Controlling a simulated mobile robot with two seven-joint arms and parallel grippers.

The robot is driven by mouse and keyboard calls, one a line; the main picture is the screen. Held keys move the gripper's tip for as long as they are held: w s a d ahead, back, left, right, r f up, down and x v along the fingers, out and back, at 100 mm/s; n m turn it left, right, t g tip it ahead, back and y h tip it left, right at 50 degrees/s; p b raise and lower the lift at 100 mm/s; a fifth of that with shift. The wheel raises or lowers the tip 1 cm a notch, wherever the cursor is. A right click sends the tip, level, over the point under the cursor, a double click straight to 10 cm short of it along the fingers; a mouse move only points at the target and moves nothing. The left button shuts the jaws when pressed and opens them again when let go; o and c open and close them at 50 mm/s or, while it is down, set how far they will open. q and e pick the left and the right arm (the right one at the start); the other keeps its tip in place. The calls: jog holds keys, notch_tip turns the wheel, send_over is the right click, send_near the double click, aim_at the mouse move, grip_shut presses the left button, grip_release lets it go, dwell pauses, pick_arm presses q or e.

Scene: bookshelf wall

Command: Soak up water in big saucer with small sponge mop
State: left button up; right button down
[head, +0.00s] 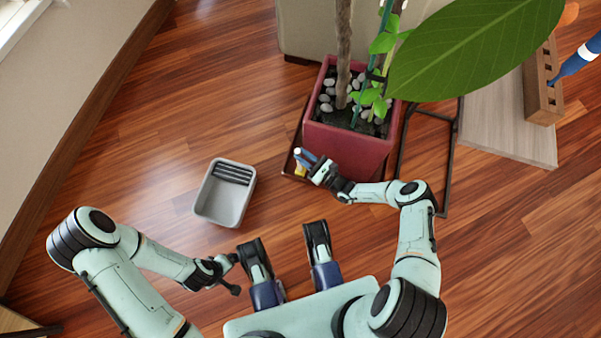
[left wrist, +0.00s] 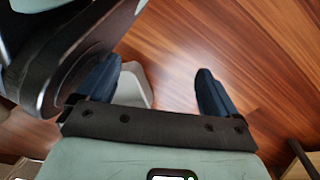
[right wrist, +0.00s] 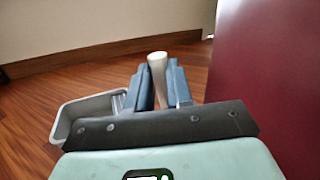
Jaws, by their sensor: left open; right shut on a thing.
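The big saucer (head: 288,171) shows as a dark red rim along the left of the square red plant pot (head: 345,148); the pot hides most of it, and I cannot make out water. My right gripper (head: 304,157) is at the pot's front left corner, over the saucer's edge. It is shut on the small sponge mop (head: 300,169). In the right wrist view, the mop's pale handle (right wrist: 158,72) stands between the blue fingers; its sponge end is hidden there. My left gripper (head: 238,275) is open and empty; its fingers are apart in the left wrist view (left wrist: 160,70).
A grey tray (head: 226,207) with a ribbed end stands on the wooden floor left of the pot. A dark metal frame (head: 450,125) and a wooden block (head: 541,90) are to the right. A large leaf (head: 470,50) overhangs there. Floor at the left is clear.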

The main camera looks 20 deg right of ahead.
pick_arm(q)
jog(key=shift+w+d+r+m+p, duration=0.2)
jog(key=shift+w+d+r+p, duration=0.15)
jog(key=shift+d+r, duration=0.25)
jog(key=shift+w+d+r+m+p, duration=0.25)
jog(key=shift+d+r+p, duration=0.15)
jog(key=shift+d+r, duration=0.2)
jog(key=c, duration=0.7)
jog(key=o, duration=0.7)
jog(key=shift+w+r+t+p, duration=0.6)
jog(key=shift+w+r, duration=0.25)
jog(key=shift+w, duration=0.2)
jog(key=s+d+r+g+h+p, duration=0.1)
jog(key=s+d+r+p, duration=0.2)
jog(key=r+p, duration=0.2)
notch_tip(320, 180, up, 3)
jog(key=shift+s+d+f+p, duration=0.15)
jog(key=shift+s+d+p, duration=0.2)
jog(key=shift+p, duration=0.05)
pick_arm(e)
notch_tip(320, 180, up, 11)
pick_arm(q)
jog(key=shift+m, duration=0.25)
